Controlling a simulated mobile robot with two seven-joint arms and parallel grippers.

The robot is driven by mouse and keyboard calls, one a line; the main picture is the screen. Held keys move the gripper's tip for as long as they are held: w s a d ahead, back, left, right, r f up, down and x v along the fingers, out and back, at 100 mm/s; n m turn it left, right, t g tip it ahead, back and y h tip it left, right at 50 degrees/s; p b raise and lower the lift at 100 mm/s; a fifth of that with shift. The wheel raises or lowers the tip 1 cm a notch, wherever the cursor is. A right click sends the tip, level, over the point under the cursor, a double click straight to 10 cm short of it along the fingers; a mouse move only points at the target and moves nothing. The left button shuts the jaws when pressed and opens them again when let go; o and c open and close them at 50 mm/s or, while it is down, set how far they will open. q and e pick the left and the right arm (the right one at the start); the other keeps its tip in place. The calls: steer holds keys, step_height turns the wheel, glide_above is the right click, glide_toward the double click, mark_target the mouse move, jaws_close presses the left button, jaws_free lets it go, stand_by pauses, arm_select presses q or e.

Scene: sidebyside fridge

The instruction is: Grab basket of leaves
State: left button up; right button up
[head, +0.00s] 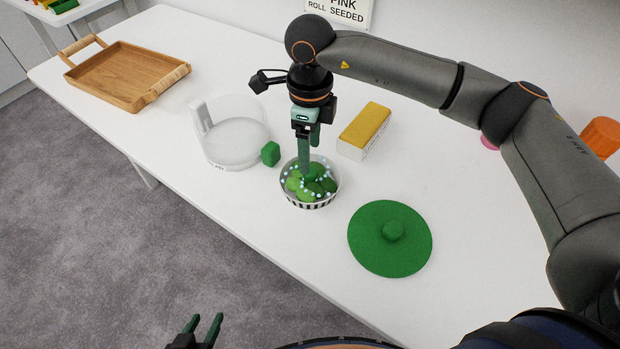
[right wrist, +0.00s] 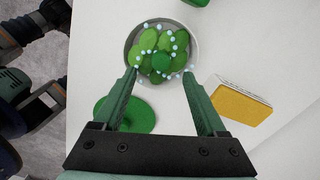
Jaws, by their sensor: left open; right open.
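The basket of leaves is a small round bowl (head: 309,205) with a black-and-white striped wall, upright on the white table. Green leaves (head: 294,186) with pale blue beads fill it. My right gripper (head: 310,168) points down over the bowl, and its fingers hide part of the leaves. In the right wrist view the bowl (right wrist: 192,45) lies just beyond the two spread fingertips (right wrist: 159,71); nothing is held. I cannot tell whether the fingers touch the bowl. My left gripper (head: 204,328) is open and empty at the bottom edge of the head view, away from the table.
A green lid-like disc with a knob (head: 390,250) lies right of the bowl. A yellow-topped box (head: 364,130) stands behind. A clear round container (head: 230,140) and a green block (head: 271,153) are to the left. A wooden tray (head: 125,73) is at the far left.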

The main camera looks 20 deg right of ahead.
mark_target(310, 179)
step_height(310, 179, down, 6)
steer(key=shift+r, duration=0.15)
stand_by(0.3)
jaws_close()
stand_by(0.4)
